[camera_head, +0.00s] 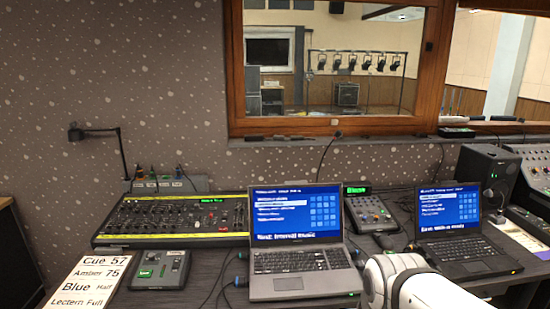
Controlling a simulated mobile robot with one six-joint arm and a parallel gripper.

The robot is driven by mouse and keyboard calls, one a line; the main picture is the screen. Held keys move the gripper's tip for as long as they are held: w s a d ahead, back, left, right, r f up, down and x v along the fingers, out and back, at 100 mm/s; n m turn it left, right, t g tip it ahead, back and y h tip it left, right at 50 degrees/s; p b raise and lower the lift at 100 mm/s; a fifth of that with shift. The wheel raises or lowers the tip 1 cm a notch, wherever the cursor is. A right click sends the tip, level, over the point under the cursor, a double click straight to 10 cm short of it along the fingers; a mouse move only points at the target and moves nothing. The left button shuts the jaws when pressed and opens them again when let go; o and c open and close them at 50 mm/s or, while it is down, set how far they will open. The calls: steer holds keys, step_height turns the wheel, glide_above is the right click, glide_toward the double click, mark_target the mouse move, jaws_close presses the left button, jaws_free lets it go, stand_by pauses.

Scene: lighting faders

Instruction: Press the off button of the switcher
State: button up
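No thing in view carries a readable "switcher" label, and I cannot make out an off button. A small dark box (160,270) with a few buttons and a green-lit patch sits at the front left of the desk. Another dark control unit (369,211) with a green display and several small controls stands between the two laptops. Either could be the switcher; I cannot tell which. A white part of my arm shows at the bottom right, in front of the desk. My gripper is not in view.
A large lighting console (178,216) with yellow edges lies at the left. Two open laptops (295,226) (447,209) with blue screens stand centre and right. A cue sheet (82,283) lies at the front left. A black speaker (487,171) stands at the right. Cables cross the desk.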

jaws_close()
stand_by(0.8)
